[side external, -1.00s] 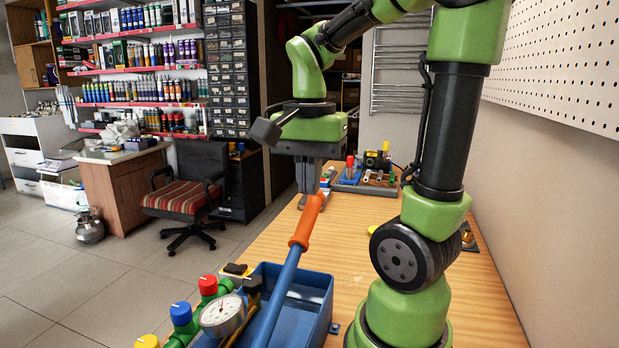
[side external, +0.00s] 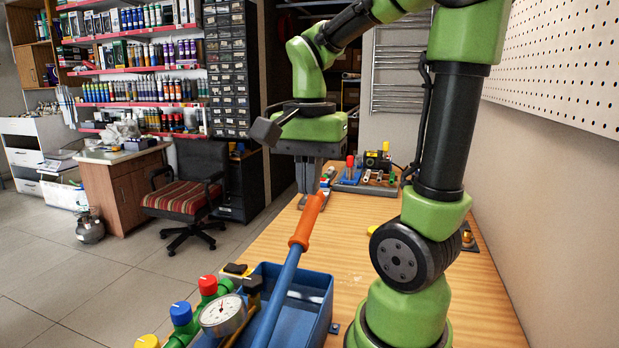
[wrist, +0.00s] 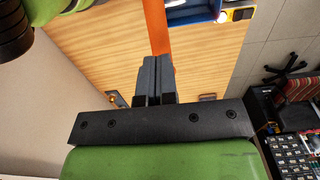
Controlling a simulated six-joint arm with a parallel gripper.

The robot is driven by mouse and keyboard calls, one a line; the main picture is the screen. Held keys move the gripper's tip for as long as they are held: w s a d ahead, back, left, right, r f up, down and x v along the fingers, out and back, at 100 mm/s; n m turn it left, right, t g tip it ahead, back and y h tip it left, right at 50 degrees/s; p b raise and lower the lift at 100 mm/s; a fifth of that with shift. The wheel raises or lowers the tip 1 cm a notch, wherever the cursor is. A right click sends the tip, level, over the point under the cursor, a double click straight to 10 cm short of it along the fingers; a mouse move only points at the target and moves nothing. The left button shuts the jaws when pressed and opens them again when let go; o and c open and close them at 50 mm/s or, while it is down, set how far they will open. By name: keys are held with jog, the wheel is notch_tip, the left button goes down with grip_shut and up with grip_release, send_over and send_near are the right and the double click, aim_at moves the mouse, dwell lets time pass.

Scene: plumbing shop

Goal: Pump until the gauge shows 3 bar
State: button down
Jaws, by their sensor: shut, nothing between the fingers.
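The blue pump (side external: 306,290) stands at the near edge of the wooden bench. Its blue lever slants up and back to an orange handle (side external: 307,222); the handle also shows in the wrist view (wrist: 157,28). The white round gauge (side external: 222,315) is at the pump's left; its dark needle points roughly upward, but the scale is too small to read. My gripper (side external: 308,196) is shut and empty, fingers pointing down at the handle's upper end. In the wrist view its fingertips (wrist: 157,62) overlap the handle; I cannot tell whether they touch it.
Red, blue and yellow knobs sit on green pipework (side external: 207,300) left of the pump. The bench middle (side external: 345,245) is mostly clear. A pegboard wall (side external: 560,60) borders the right.

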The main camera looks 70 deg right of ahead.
notch_tip(320, 180, down, 13)
jog(key=d, duration=0.2)
jog(key=r, duration=0.4)
jog(key=a+r, duration=0.1)
jog(key=r, duration=0.3)
jog(key=a+r, duration=0.1)
jog(key=r, duration=0.4)
jog(key=shift+r, duration=0.1)
dwell(2.2)
dwell(3.3)
